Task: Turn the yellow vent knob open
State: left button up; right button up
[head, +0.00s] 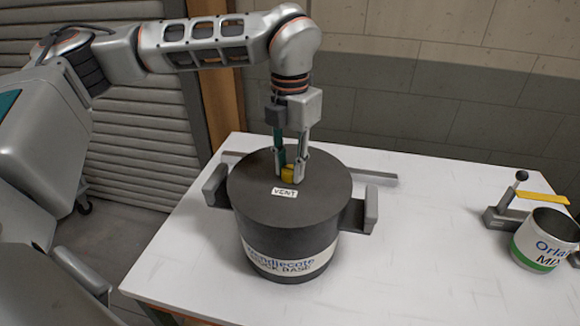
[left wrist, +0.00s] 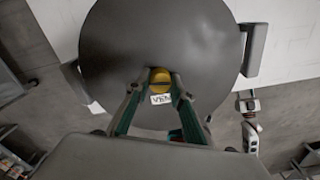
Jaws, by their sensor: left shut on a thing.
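The yellow vent knob (head: 289,174) sits on the flat top of a large dark drum (head: 330,188), just behind a white VENT label (head: 284,191). My left gripper (head: 291,172) points straight down onto it, with a finger on each side, and is shut on the knob. In the left wrist view the knob (left wrist: 159,80) shows between the two fingertips (left wrist: 155,84), with a dark slot line across it. The VENT label (left wrist: 161,99) lies beside it, partly tilted in that view.
The drum stands on a white table (head: 420,250), held between grey side brackets (head: 364,212). The tabletop between drum and can is clear. A tiled wall is behind.

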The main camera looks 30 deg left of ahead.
aim_at(290, 169)
pick_arm(q)
jog(key=shift+n, duration=1)
jog(key=o, duration=1.1)
jog(key=shift+r, duration=0.1)
notch_tip(290, 169, up, 12)
